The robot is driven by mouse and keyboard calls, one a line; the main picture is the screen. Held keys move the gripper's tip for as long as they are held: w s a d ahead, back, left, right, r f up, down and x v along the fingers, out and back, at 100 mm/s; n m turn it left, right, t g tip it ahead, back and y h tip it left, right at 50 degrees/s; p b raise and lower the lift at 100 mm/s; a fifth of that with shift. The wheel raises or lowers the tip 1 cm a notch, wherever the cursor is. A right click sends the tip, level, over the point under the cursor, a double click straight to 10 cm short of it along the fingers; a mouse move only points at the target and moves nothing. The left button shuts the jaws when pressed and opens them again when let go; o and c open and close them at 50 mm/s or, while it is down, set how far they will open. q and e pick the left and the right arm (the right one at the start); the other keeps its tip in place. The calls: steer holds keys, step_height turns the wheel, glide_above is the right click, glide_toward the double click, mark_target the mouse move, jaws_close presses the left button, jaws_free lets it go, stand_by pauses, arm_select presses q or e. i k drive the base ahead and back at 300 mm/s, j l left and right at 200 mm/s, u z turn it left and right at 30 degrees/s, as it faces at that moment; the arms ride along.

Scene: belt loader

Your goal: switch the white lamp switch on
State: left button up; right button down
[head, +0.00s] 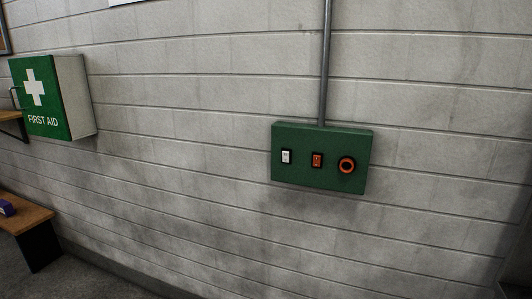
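A white rocker switch (286,157) in a dark frame sits on the left of a green control box (320,181). The box is fixed to the block wall, right of the picture's middle. An orange rocker switch (317,160) sits in the middle of the box, and a round orange and black knob (347,165) on its right. The white switch is too small to tell its position. Neither of my grippers shows in the head view.
A grey conduit (324,60) runs up from the box. A green and white first aid cabinet (43,97) hangs at the left. A wooden bench (27,218) with a purple object (7,208) stands at the lower left. The wall around the box is clear.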

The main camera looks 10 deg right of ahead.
mark_target(285, 155)
steer(key=i+j, duration=0.8)
steer(key=i, duration=0.05)
